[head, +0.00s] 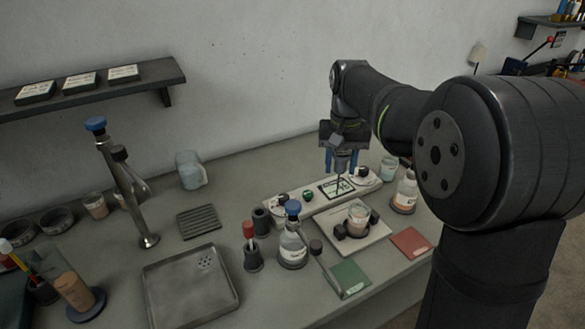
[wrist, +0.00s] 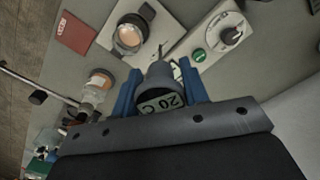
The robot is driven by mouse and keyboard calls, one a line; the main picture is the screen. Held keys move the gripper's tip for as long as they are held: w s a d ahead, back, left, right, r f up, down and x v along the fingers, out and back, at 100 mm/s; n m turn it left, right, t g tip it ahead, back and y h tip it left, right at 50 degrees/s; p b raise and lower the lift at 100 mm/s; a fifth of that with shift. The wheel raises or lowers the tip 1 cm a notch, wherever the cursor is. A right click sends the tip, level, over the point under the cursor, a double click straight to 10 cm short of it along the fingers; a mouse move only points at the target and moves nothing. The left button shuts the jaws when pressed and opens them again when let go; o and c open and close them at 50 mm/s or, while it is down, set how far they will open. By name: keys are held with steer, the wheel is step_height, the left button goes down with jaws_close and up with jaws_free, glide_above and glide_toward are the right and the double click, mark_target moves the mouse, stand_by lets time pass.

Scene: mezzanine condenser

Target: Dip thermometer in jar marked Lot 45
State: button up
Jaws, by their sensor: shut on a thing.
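My gripper (head: 341,163) is shut on a thermometer with a dark round head and a display reading 20 C (wrist: 161,103). Its thin probe points down in the head view, over the stirrer's control panel. In the wrist view the blue fingers (wrist: 158,88) stand either side of the thermometer head. A glass jar with tan contents (head: 358,218) sits on the stirrer plate between dark holders, in front of my gripper; it shows in the wrist view (wrist: 128,37) from above. The probe appears outside this jar. I cannot read any lot number on the jars.
A bottle with an orange label (head: 405,190) and a clear jar (head: 388,168) stand right of my gripper. A blue-capped flask (head: 292,245) stands to the left. Green (head: 349,279) and red (head: 411,242) mats lie in front. An empty grey tray (head: 190,287) is at the left.

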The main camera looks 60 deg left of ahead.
steer(key=w+d+m, duration=0.1)
steer(key=w+d, duration=0.3)
steer(key=w, duration=0.1)
step_height(320, 180, down, 11)
steer(key=shift+r, duration=0.15)
stand_by(0.9)
steer(key=shift+d, duration=0.1)
steer(key=shift+r, duration=0.1)
stand_by(3.0)
step_height(320, 180, up, 10)
stand_by(1.0)
steer(key=shift+f, duration=0.2)
